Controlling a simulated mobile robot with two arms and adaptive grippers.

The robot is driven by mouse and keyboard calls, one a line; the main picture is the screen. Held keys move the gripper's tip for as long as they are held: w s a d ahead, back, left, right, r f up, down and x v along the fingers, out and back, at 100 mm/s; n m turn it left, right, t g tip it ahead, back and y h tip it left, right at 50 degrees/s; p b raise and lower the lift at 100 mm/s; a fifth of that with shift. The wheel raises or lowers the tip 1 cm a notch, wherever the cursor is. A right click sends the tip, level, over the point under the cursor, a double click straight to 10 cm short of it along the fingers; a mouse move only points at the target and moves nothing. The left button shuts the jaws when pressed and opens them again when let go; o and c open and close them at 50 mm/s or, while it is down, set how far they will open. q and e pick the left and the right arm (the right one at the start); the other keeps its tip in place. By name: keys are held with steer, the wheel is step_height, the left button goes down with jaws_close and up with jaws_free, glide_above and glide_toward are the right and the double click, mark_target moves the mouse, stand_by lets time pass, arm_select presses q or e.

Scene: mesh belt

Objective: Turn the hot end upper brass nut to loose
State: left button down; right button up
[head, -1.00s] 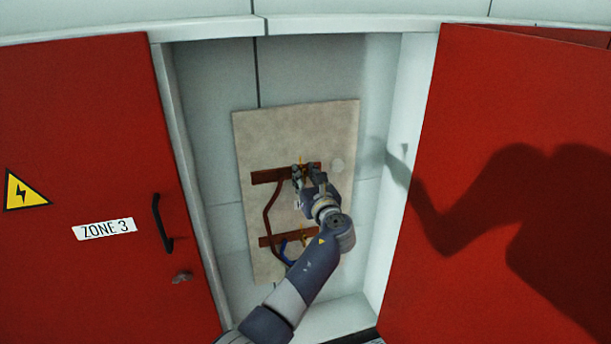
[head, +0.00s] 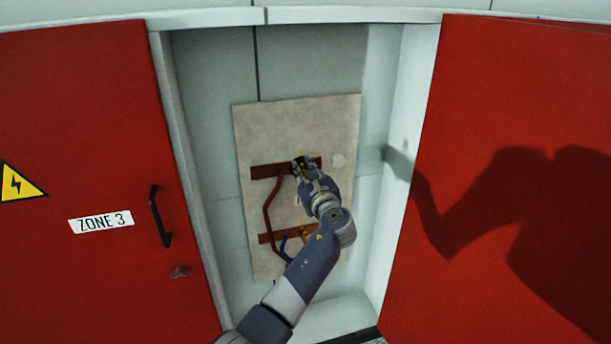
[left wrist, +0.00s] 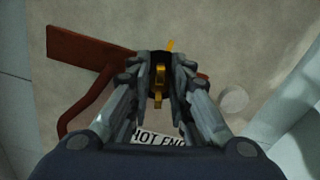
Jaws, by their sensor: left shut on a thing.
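The upper brass nut (left wrist: 159,76) shows yellow between the fingertips of my left gripper (left wrist: 159,84) in the left wrist view. My left gripper (head: 304,167) is shut on it at the upper brown bar (head: 265,172) of the board. A white label reading "HOT EN", partly covered by the gripper (left wrist: 155,137), lies below the nut. In the head view the gripper hides most of the nut. My right gripper is not in view.
The beige board (head: 270,125) stands inside a pale cabinet between two red doors (head: 80,130). A reddish-brown pipe (head: 268,212) runs down to a lower brown bar (head: 268,238). A blue part (head: 284,245) and a brass part (head: 308,232) sit near my forearm.

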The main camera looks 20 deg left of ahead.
arm_select(q)
steer(key=shift+s+a+f+n+b, duration=0.1)
steer(key=shift+f+n+b, duration=0.25)
steer(key=shift+n+b, duration=3)
steer(key=shift+s+a+f+n+b, duration=0.1)
steer(key=shift+f+n+b, duration=0.25)
steer(key=shift+n+b, duration=2.95)
steer(key=shift+a+f+n+b, duration=0.1)
steer(key=shift+f+n+b, duration=0.25)
steer(key=shift+n+b, duration=3)
steer(key=shift+n+p, duration=0.5)
steer(key=shift+n, duration=0.1)
steer(key=c, duration=1.8)
jaws_free()
steer(key=shift+o, duration=0.2)
